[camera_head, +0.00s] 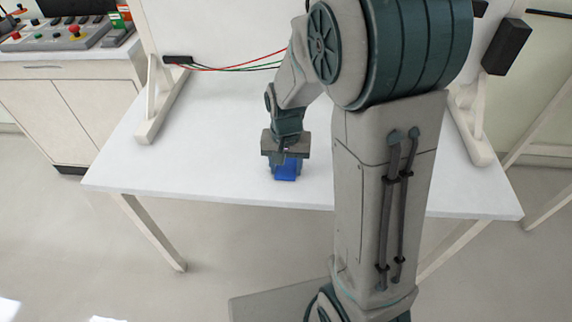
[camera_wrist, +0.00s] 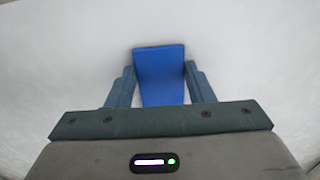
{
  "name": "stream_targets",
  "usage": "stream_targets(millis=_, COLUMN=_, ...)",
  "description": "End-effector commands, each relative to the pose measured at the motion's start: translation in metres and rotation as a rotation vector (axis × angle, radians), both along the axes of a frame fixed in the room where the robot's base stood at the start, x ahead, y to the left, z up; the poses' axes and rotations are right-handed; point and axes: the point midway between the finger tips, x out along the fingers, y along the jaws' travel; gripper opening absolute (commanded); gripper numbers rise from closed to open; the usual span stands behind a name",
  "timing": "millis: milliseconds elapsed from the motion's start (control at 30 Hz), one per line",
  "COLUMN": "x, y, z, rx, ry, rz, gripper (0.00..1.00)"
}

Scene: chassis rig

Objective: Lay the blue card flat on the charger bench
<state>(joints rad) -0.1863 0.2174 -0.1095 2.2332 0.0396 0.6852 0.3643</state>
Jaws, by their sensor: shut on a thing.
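The blue card (camera_wrist: 160,76) is between the two fingers of my gripper (camera_wrist: 161,84) in the wrist view, and the fingers are shut on its sides. In the head view the card (camera_head: 287,171) shows as a small blue patch below my gripper (camera_head: 284,166), over the front part of the white bench (camera_head: 225,150). The card's far end reaches past the fingertips in the wrist view. I cannot tell whether the card touches the bench top. My arm covers part of the bench on the right.
A white upright panel (camera_head: 215,30) stands on feet at the back of the bench. Red and green wires (camera_head: 235,68) run from a black block (camera_head: 178,60) on the left. A cabinet (camera_head: 70,95) with a control box (camera_head: 65,35) stands at far left. The bench's left part is clear.

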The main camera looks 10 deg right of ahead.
Motion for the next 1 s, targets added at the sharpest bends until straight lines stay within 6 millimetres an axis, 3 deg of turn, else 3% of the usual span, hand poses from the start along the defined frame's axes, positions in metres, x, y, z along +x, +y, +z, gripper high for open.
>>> stream_targets(millis=233, x=-0.004, y=0.000, z=-0.013, rx=-0.002, ry=0.014, rz=0.000, gripper=0.23)
stream_targets(millis=267, x=-0.004, y=0.000, z=-0.013, rx=-0.002, ry=0.014, rz=0.000, gripper=0.56)
stream_targets(millis=300, x=-0.004, y=0.000, z=-0.014, rx=-0.001, ry=0.015, rz=0.000, gripper=0.67)
stream_targets(millis=333, x=-0.004, y=0.000, z=-0.014, rx=-0.001, ry=0.015, rz=0.001, gripper=0.70)
stream_targets(millis=800, x=-0.004, y=-0.006, z=-0.014, rx=-0.005, ry=0.014, rz=-0.009, gripper=0.70)
stream_targets(millis=1000, x=-0.004, y=-0.006, z=0.003, rx=-0.005, ry=0.014, rz=-0.010, gripper=0.70)
